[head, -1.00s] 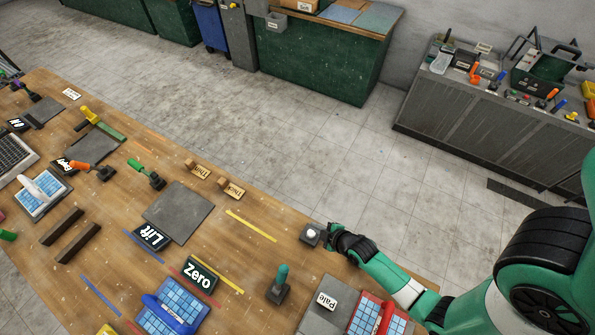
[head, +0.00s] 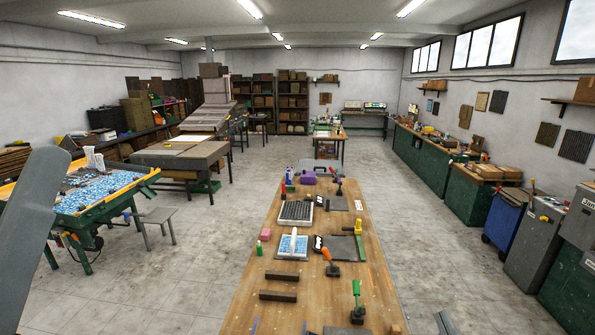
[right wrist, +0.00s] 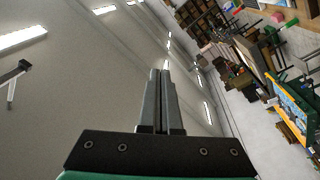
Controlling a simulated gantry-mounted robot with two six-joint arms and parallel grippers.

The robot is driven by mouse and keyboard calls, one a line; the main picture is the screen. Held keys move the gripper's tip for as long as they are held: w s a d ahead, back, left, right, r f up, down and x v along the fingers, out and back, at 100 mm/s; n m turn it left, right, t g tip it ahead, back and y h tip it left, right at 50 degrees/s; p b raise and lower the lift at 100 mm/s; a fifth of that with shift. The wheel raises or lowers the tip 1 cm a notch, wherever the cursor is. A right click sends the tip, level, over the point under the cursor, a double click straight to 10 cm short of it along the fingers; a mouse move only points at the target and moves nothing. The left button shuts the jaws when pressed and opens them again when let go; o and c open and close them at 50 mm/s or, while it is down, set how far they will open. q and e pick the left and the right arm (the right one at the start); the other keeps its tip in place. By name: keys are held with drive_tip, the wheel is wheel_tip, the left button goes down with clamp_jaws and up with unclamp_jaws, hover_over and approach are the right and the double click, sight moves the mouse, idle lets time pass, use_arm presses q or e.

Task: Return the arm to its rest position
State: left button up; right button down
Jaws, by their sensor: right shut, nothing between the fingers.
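My right gripper (right wrist: 160,75) shows in the right wrist view with its two grey fingers together and nothing between them. Behind its fingers are a pale wall or ceiling and light strips, with no object near the tips. In the head view I cannot make out either gripper for certain. My left gripper is not seen in either view.
A long wooden workbench (head: 240,315) runs away from me, holding a white-handled blue tile piece (head: 292,247), dark bars (head: 278,296), and orange-handled (head: 329,262) and green-handled (head: 357,302) tools. A green-framed table (head: 85,225) stands left.

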drive_tip(key=s+a+r+t+y, duration=0.1)
drive_tip(key=a+r+t, duration=0.1)
drive_tip(key=r, duration=0.6)
drive_tip(key=s+a+r+t, duration=0.1)
drive_tip(key=a+r, duration=0.2)
drive_tip(key=r, duration=0.5)
drive_tip(key=s+a+r+m+t+y, duration=0.1)
drive_tip(key=s+r+m+t, duration=0.1)
drive_tip(key=s+r, duration=0.4)
drive_tip(key=s+a+r+m+t+y, duration=0.1)
drive_tip(key=s+a+r+m+t, duration=0.1)
drive_tip(key=s+r+m, duration=0.2)
drive_tip(key=s+r, duration=0.3)
drive_tip(key=r, duration=0.5)
drive_tip(key=shift+s+a+r+m+t+y, duration=0.15)
drive_tip(key=shift+s+r+m+t+y, duration=0.15)
drive_tip(key=shift+t+y, duration=0.1)
